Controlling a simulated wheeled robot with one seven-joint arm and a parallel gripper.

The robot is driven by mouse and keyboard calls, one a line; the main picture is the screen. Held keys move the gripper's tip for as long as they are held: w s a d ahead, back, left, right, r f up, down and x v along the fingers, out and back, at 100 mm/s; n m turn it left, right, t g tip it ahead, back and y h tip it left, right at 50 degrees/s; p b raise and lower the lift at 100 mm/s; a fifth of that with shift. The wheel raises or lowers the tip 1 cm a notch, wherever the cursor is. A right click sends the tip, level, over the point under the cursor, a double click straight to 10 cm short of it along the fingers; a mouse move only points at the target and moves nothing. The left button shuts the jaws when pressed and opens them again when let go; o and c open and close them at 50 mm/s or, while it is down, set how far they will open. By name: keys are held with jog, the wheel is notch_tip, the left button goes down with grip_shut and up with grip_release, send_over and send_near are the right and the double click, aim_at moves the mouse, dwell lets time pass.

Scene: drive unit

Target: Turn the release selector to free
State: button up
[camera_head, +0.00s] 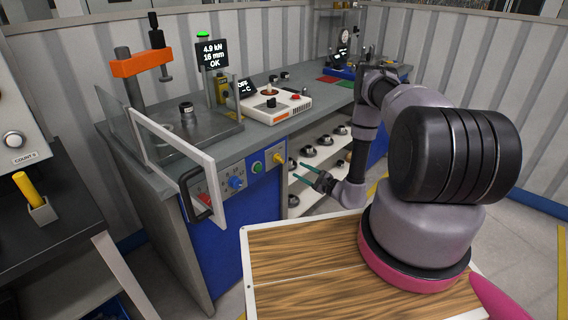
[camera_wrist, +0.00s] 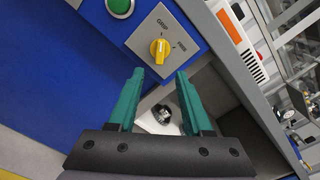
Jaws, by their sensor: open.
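The release selector is a yellow knob (camera_wrist: 159,50) on a light plate marked GRIP and FREE. In the wrist view its ridge stands roughly upright in the picture, its upper end nearer the GRIP mark than FREE. It also shows in the head view as a small yellow knob (camera_head: 279,157) at the right end of the blue front panel. My gripper (camera_wrist: 159,74) is open, with nothing between its green fingers. The knob lies just beyond and between the fingertips in the wrist view, apart from them. In the head view my gripper (camera_head: 298,170) is right of and below the knob.
A green button (camera_head: 257,167) and a blue knob (camera_head: 236,183) sit left of the selector. A hinged guard frame (camera_head: 205,160) with a dark handle stands further left. An open shelf (camera_head: 318,158) with several metal parts is right of the panel. The bench edge runs above.

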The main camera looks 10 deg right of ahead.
aim_at(282, 161)
jog(key=x, duration=1)
jog(key=shift+r, duration=0.1)
grip_shut()
